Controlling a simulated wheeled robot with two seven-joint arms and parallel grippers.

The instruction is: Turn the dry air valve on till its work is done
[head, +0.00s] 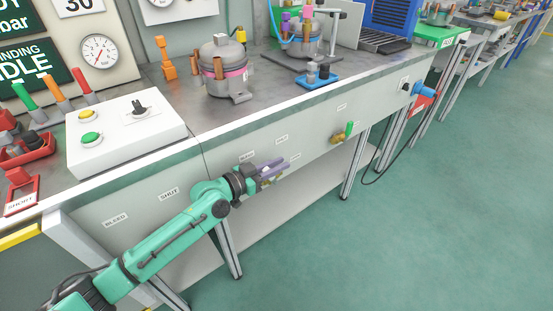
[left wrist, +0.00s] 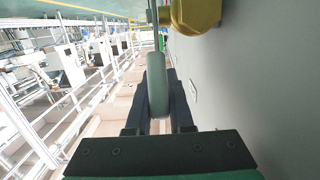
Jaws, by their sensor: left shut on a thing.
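My left gripper (head: 268,170) is at the front panel of the bench, beside the labels. In the left wrist view its dark fingers (left wrist: 165,100) are shut around a grey valve lever (left wrist: 157,82). The lever hangs from beside a brass valve body (left wrist: 196,14) mounted on the grey panel. In the head view my gripper mostly hides this valve. A second brass valve (head: 337,138) with a green handle (head: 349,129) is further right on the same panel. My right gripper is not in view.
Below the panel is a pale lower shelf (head: 290,195) between metal legs. The green floor (head: 430,220) at right is clear.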

